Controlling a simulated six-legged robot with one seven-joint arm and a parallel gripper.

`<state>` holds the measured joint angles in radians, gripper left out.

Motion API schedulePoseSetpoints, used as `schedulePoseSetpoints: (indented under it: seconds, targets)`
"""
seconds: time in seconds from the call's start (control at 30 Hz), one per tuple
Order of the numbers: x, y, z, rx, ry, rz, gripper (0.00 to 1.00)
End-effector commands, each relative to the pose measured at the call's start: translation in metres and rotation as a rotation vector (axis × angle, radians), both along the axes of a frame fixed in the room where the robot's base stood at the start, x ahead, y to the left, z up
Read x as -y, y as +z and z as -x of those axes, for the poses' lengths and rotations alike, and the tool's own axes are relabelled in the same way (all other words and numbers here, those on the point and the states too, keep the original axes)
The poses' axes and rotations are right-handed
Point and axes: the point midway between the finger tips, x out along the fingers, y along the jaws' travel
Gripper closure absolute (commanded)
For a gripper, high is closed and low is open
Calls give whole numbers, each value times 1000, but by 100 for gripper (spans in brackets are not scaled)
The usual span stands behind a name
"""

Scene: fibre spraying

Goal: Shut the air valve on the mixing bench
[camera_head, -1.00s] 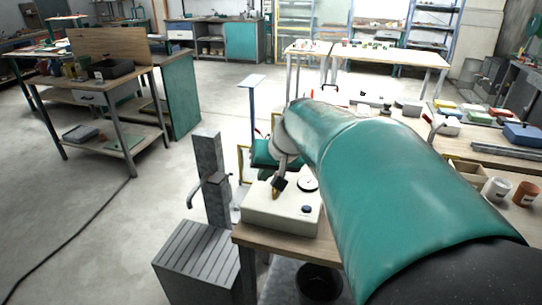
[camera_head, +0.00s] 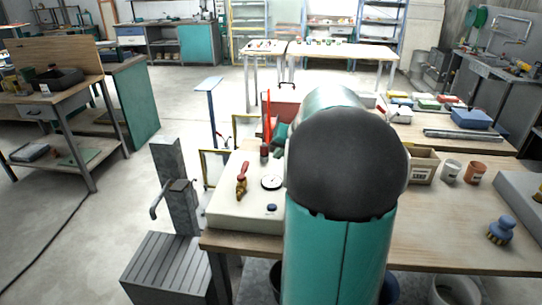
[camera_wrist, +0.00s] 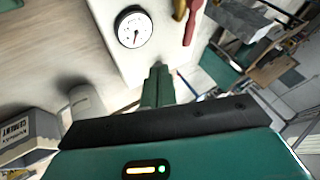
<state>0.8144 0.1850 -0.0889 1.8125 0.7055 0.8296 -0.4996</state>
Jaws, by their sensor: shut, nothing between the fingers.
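The air valve (camera_head: 241,186) has a brass body and a red lever (camera_head: 243,170). It stands on a white unit (camera_head: 225,212) at the left end of the mixing bench, beside a round gauge (camera_head: 271,182) and a blue knob (camera_head: 271,207). In the head view the lever points mostly away from me. My arm hides my gripper there. In the wrist view my gripper (camera_wrist: 158,72) is shut and empty, its green fingers pointing towards the white unit. The red lever (camera_wrist: 193,22) is above and right of the fingertips, apart from them; the gauge (camera_wrist: 134,27) is above left.
A taller red lever (camera_head: 266,122) stands just behind the white unit. A grey post (camera_head: 172,185) stands left of the bench.

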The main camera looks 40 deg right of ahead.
Motion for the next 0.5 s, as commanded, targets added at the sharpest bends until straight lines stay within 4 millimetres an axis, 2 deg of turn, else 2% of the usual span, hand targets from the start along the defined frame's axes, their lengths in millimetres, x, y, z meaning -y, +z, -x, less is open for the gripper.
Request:
schedulePoseSetpoints:
  seconds: [0.4,0.5]
  targets:
    - [0,-66,-49,-3,3,-2,100]
    - [-9,-68,-63,-1,5,0,100]
